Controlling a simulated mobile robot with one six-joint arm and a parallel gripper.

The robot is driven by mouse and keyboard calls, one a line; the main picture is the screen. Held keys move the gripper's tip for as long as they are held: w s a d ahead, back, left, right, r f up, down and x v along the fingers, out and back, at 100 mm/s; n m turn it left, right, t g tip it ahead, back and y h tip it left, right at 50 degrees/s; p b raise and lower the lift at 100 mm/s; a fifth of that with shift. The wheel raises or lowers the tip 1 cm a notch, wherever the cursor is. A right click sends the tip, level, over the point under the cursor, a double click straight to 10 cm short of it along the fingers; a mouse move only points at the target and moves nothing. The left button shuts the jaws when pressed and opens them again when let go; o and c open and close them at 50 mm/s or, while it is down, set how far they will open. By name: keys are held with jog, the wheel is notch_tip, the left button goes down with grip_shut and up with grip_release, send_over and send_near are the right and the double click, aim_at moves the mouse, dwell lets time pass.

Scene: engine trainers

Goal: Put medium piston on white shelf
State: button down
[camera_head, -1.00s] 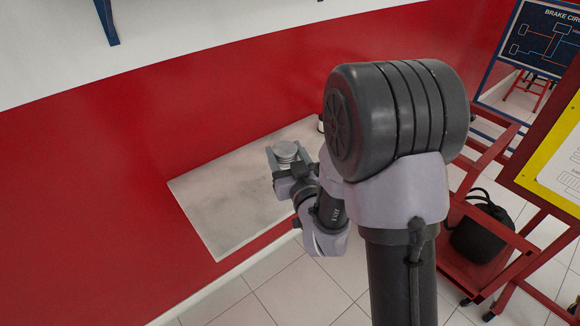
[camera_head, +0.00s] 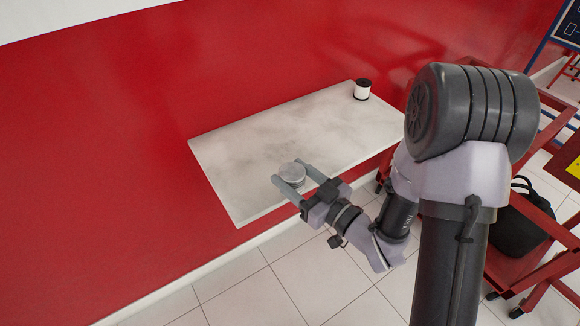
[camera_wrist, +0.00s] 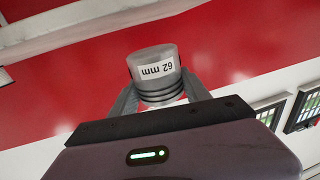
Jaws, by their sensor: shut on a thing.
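The piston (camera_head: 292,171) is a grey metal cylinder held between the two fingers of my gripper (camera_head: 293,175). In the wrist view the piston (camera_wrist: 156,72) shows a white label reading 62 mm, upside down in the picture, with dark ring grooves below it. The gripper's fingers (camera_wrist: 158,92) are shut on its sides. The white shelf (camera_head: 270,130) is a pale slab along the red wall. In the head view the piston appears over its front left part. I cannot tell whether it touches the surface.
A small white cylinder with a black top (camera_head: 362,89) stands at the shelf's far right corner. The rest of the shelf is bare. A red cart (camera_head: 530,240) with a black bag (camera_head: 520,215) stands at the right. Tiled floor lies in front.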

jog(key=w, duration=0.3)
jog(key=w+a, duration=0.1)
jog(key=w, duration=0.2)
jog(key=w+a+f, duration=0.1)
jog(key=w, duration=0.3)
jog(key=shift+a, duration=0.15)
jog(key=f, duration=0.1)
jog(key=f+b, duration=0.2)
jog(key=shift+w+f, duration=0.3)
jog(key=shift+f, duration=0.1)
jog(key=shift+r, duration=0.2)
jog(key=shift+f, duration=0.1)
jog(key=c, duration=0.5)
grip_release()
